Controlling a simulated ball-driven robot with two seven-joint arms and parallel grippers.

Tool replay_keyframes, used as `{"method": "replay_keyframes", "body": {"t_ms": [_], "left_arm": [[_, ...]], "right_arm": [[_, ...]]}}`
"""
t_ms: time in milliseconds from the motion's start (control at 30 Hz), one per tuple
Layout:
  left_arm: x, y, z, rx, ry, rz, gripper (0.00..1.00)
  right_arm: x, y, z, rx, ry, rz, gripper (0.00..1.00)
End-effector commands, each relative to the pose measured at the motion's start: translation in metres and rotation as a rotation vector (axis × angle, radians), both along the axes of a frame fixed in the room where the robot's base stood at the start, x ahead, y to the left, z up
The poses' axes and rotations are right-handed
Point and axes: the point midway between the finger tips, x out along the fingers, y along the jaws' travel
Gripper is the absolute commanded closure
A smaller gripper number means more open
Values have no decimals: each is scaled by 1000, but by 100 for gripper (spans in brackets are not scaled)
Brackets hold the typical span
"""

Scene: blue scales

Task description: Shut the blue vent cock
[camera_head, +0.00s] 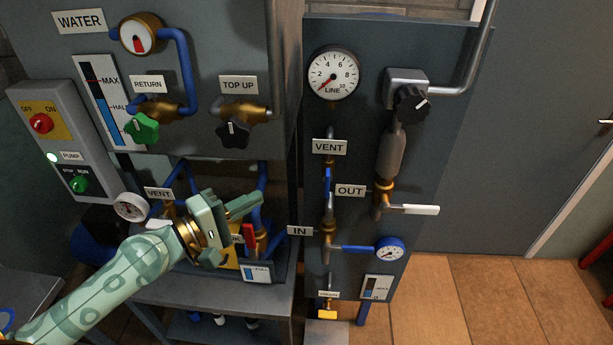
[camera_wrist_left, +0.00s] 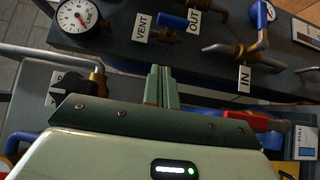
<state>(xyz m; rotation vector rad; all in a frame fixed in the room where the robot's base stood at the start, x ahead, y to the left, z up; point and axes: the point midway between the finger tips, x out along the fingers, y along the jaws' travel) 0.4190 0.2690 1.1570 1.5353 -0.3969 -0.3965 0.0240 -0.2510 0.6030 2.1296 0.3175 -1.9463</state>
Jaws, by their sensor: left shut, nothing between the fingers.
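The blue vent cock's handle (camera_head: 327,180) is on the right-hand panel, below a VENT label (camera_head: 329,147) and left of the OUT label. It stands upright, in line with its pipe. In the left wrist view the blue handle (camera_wrist_left: 172,20) shows near the top, between the VENT and OUT labels. My left gripper (camera_head: 252,204) is shut and empty, left of the handle and apart from it, in front of the lower left unit. Its closed fingers (camera_wrist_left: 162,86) point toward the panel in the wrist view. My right gripper is not in view.
A second VENT label (camera_head: 159,193) is on the left unit, partly behind my arm. A red handle (camera_head: 249,238) is close beside my left gripper. A white lever (camera_head: 415,209) sticks out right of OUT.

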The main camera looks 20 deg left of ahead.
Motion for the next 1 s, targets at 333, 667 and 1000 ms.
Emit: {"method": "replay_keyframes", "body": {"t_ms": [333, 667, 1000], "left_arm": [[55, -30, 5, -9, -3, 2, 100], [91, -71, 3, -7, 0, 0, 100], [95, -85, -1, -3, 1, 0, 100]], "right_arm": [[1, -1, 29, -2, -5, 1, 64], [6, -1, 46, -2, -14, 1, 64], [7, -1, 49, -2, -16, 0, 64]]}}
